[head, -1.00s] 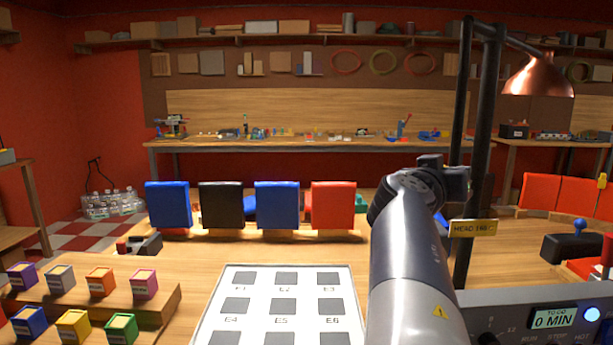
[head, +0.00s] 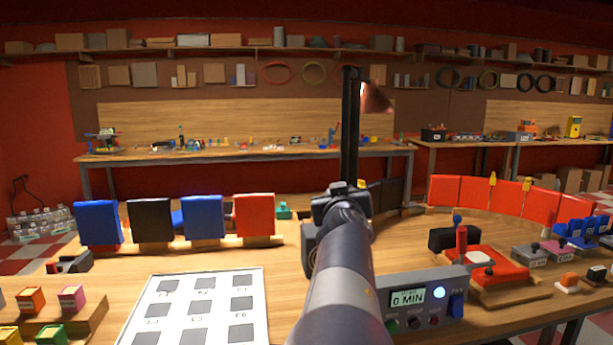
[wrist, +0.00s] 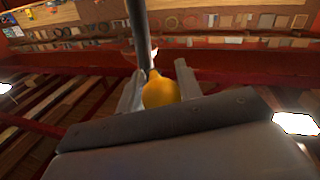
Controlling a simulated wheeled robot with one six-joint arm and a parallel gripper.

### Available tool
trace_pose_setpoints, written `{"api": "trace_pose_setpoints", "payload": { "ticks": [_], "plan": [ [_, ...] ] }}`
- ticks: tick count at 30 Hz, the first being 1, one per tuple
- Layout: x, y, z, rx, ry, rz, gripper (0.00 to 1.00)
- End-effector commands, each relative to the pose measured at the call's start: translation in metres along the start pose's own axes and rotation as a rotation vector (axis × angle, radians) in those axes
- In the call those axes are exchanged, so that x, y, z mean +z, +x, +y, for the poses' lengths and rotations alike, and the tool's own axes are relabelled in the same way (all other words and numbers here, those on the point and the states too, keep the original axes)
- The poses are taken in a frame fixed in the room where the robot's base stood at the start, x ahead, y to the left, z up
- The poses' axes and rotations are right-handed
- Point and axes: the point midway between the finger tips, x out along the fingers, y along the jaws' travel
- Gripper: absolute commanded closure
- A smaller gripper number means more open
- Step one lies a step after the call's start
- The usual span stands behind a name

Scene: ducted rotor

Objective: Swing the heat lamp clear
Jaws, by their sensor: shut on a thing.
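The heat lamp has a copper shade (head: 375,97) just right of the top of its dark upright post (head: 350,130) in the head view. The post's lower part is hidden behind my arm. In the wrist view, my gripper (wrist: 159,88) is shut on a rounded yellow knob (wrist: 161,93), with one finger on each side. A dark bar (wrist: 141,35) runs up from beside the knob. In the head view my fingers are hidden behind my wrist, in front of the post.
A grey control box (head: 425,302) reading 0 MIN stands right of my arm. A white board with dark squares (head: 258,300) lies to the left. Seats (head: 254,215) line the back of the bench. A red device (head: 495,270) sits further right.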

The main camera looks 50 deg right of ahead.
Motion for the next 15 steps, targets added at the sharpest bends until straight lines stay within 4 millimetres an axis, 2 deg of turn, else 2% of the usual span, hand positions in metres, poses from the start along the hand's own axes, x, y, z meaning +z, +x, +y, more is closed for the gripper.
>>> {"api": "trace_pose_setpoints", "payload": {
  "ticks": [2, 15],
  "plan": [
    [-0.005, 0.000, 0.007, -0.024, -0.002, -0.002, 1.00],
    [-0.001, -0.004, 0.031, -0.165, -0.002, 0.037, 1.00]
  ]
}}
